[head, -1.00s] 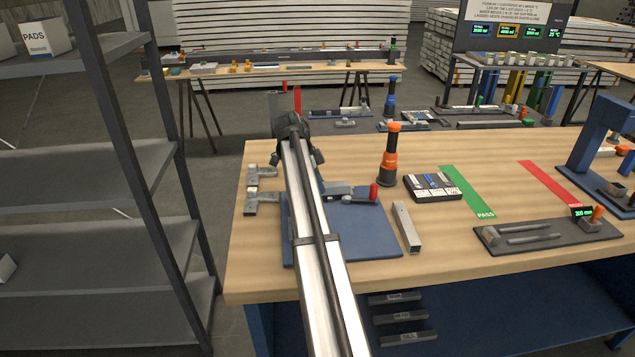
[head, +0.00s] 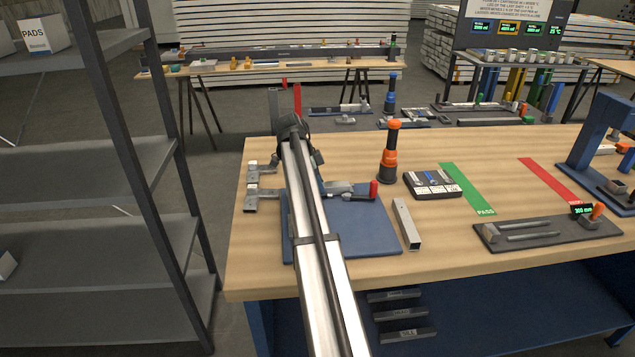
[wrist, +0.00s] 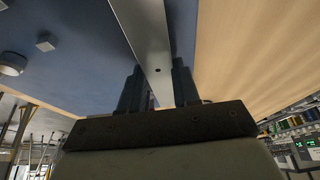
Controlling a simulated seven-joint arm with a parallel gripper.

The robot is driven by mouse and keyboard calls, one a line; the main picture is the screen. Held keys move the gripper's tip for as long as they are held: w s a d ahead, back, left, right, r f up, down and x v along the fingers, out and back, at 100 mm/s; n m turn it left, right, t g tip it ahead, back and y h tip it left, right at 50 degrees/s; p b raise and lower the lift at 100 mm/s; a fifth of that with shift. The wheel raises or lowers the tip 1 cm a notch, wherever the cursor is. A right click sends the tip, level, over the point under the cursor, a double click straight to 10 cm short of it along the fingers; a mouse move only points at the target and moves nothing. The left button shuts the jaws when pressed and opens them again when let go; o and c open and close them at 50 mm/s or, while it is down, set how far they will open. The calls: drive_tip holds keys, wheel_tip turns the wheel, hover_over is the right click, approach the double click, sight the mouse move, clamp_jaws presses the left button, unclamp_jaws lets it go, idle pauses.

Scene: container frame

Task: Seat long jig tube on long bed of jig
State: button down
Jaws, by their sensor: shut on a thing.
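Behind the tube lies the jig's blue plate, which also shows on the bench in the head view (head: 365,235). A toggle clamp with a red handle (head: 373,189) stands on the plate. I cannot tell whether the tube touches the long bed.
A short square tube (head: 406,224) lies right of the plate. An orange-topped bottle-like tool (head: 390,155) stands behind it, beside a dark tray (head: 433,184). Two brackets (head: 262,198) lie at left. A grey measuring fixture (head: 548,233) is at right, and a shelf rack (head: 120,170) stands left.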

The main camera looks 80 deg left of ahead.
drive_tip(key=shift+f, duration=0.2)
drive_tip(key=c, duration=0.7)
unclamp_jaws()
drive_tip(key=shift+c, duration=0.2)
drive_tip(key=shift+o, duration=0.5)
drive_tip(key=o, duration=0.5)
drive_tip(key=shift+r, duration=0.15)
drive_tip(key=shift+r, duration=3.3)
